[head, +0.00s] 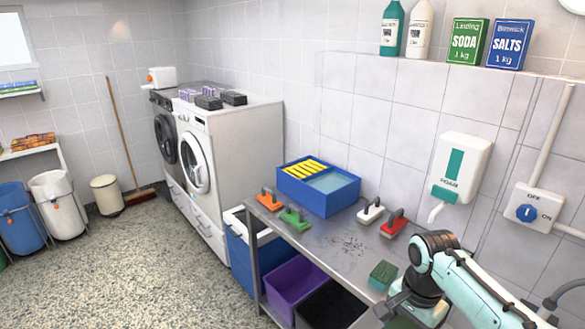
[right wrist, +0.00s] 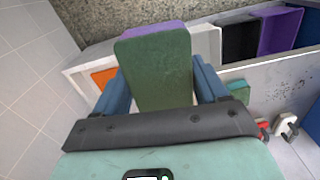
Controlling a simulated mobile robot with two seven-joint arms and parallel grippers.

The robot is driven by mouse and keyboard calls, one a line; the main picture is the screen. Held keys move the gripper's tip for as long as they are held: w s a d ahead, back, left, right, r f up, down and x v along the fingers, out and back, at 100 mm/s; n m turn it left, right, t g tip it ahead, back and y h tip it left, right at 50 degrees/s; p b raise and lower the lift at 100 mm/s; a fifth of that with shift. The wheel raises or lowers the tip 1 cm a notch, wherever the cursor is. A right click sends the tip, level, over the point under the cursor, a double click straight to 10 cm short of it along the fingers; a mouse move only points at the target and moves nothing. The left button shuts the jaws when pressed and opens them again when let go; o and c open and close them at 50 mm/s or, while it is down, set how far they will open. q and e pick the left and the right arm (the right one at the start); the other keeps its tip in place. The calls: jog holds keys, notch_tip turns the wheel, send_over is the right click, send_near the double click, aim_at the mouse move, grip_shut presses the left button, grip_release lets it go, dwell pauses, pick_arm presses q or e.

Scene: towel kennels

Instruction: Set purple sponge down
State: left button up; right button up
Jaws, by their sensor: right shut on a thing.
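The purple sponge (right wrist: 157,70) shows in the right wrist view as a block with a broad dark green face and a purple edge at its far end. My right gripper (right wrist: 160,88) is shut on it, one blue finger on each side. In the head view my right gripper (head: 390,305) is low at the right, by the near end of the metal table (head: 335,235). The held sponge is mostly hidden there. A green sponge (head: 383,272) lies on the table beside the gripper. My left gripper is out of view.
A blue tray (head: 318,203) with yellow items stands at the table's far end. Orange (head: 268,200), green (head: 293,218), white (head: 370,211) and red (head: 393,223) brushes lie around it. The table's middle is clear. Purple (head: 297,280) and black (head: 330,305) tubs sit below.

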jog(key=shift+s+a+f, duration=0.1)
jog(key=shift+s+a, duration=0.05)
jog(key=w+a+f+n, duration=0.1)
jog(key=f+n, duration=0.4)
jog(key=f, duration=0.7)
jog(key=w+a+f+n, duration=0.1)
jog(key=a+f+n, duration=0.3)
jog(key=f, duration=0.8)
jog(key=shift+w+n, duration=0.4)
jog(key=shift+n, duration=0.6)
jog(key=shift+f, duration=0.1)
